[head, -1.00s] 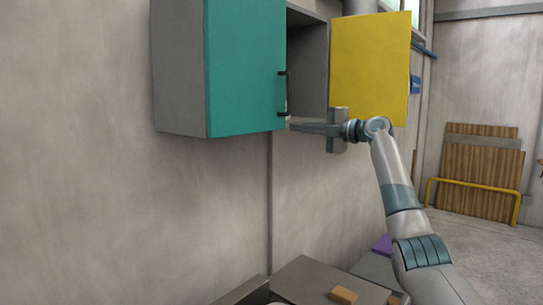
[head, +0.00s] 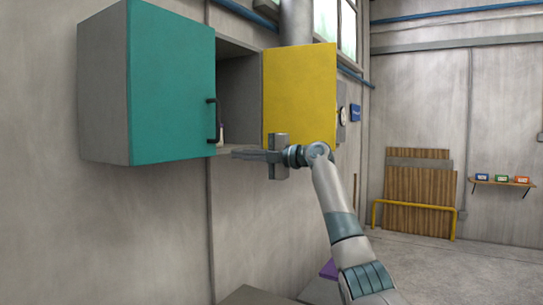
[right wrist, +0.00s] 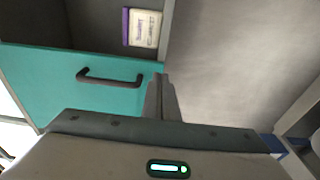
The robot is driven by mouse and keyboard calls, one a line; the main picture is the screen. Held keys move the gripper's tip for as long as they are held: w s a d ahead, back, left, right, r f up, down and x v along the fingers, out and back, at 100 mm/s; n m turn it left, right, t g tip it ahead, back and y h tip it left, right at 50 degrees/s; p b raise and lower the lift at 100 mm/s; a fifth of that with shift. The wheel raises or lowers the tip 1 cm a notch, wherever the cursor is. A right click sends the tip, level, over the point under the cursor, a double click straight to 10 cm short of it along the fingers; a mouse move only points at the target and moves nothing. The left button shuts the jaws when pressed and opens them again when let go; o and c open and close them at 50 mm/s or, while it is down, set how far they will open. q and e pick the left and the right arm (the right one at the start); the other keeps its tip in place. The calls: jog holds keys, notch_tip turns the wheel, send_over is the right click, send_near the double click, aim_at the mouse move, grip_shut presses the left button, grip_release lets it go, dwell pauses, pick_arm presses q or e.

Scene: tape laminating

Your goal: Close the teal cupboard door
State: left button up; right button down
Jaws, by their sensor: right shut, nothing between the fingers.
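The door (right wrist: 50,85) and handle (right wrist: 110,78) also show in the right wrist view. My right gripper (head: 234,153) is shut and empty, fingers pointing left, just right of the door's lower right corner. Its fingertips (right wrist: 158,77) appear beside the door's edge in the wrist view; contact is unclear. My left gripper is out of view.
The yellow door (head: 300,95) stands right of the open middle compartment (head: 238,95), above my right wrist. A wooden panel (head: 418,205) and yellow rail (head: 412,203) are far right. The wall below is clear.

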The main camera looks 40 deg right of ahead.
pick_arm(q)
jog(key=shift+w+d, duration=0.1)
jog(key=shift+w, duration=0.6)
pick_arm(e)
jog(key=w+d, duration=0.1)
jog(key=d, duration=0.8)
jog(key=shift+w+d, duration=0.2)
jog(key=shift+w, duration=0.1)
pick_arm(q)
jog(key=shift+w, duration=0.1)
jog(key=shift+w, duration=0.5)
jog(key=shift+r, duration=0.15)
pick_arm(e)
jog(key=shift+r, duration=0.1)
